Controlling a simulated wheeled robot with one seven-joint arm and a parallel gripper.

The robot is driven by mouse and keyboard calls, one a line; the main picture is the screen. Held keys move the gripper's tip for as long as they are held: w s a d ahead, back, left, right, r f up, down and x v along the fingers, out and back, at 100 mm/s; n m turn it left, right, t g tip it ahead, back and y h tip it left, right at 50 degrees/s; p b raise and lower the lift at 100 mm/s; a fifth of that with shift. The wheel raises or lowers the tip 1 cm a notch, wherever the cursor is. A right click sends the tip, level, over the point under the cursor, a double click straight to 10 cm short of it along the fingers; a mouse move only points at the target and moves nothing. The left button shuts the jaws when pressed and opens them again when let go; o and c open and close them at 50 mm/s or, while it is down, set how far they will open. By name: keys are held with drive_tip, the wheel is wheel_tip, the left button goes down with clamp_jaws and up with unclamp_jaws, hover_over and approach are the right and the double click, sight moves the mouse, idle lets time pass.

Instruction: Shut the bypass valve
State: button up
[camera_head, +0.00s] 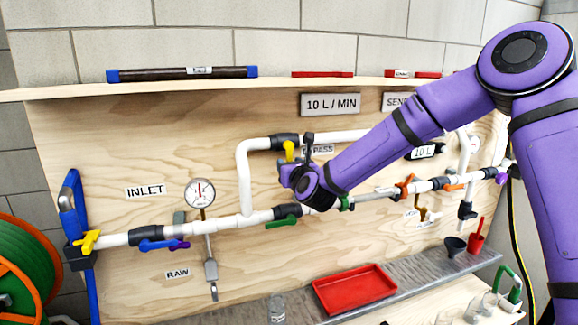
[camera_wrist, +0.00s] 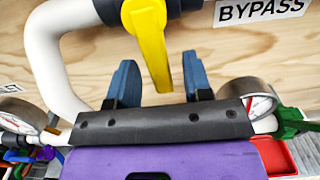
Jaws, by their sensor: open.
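The bypass valve's yellow handle (camera_head: 289,150) is on the upper white pipe, near the "BYPASS" label (camera_head: 320,149). In the wrist view the yellow handle (camera_wrist: 150,45) hangs down from the dark valve body, crosswise to the horizontal pipe run. My gripper (camera_head: 290,168) is just below and in front of it. In the wrist view my gripper (camera_wrist: 160,66) is open, with one blue finger on each side of the handle's lower end. I see gaps on both sides, so the handle is not gripped. My wrist hides part of the pipes in the head view.
The lower white pipe carries a blue handle (camera_head: 158,244), a green handle (camera_head: 281,223) and a gauge (camera_head: 200,193). The bypass pipe's bend (camera_head: 243,160) is left of my gripper. A red tray (camera_head: 354,289) lies on the metal ledge below. A shelf runs above.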

drive_tip(key=v, duration=1)
drive_tip(key=s+d+r+n+g+h, duration=0.2)
drive_tip(key=s+d+n+g, duration=0.2)
drive_tip(key=s+d+n, duration=0.4)
drive_tip(key=s+d+r+n+g+h, duration=0.1)
drive_tip(key=s+d+r+n+g, duration=0.2)
drive_tip(key=s+d+n, duration=0.6)
drive_tip(key=s+d+r+n+g+h, duration=0.2)
drive_tip(key=s+d+n+g, duration=0.3)
drive_tip(key=s+n, duration=1)
drive_tip(key=shift+s+d+r+n+h, duration=0.3)
drive_tip(key=shift+s+d+r, duration=0.45)
drive_tip(key=shift+s+d, duration=1.25)
drive_tip(key=shift+s+a, duration=0.3)
drive_tip(key=shift+a, duration=0.05)
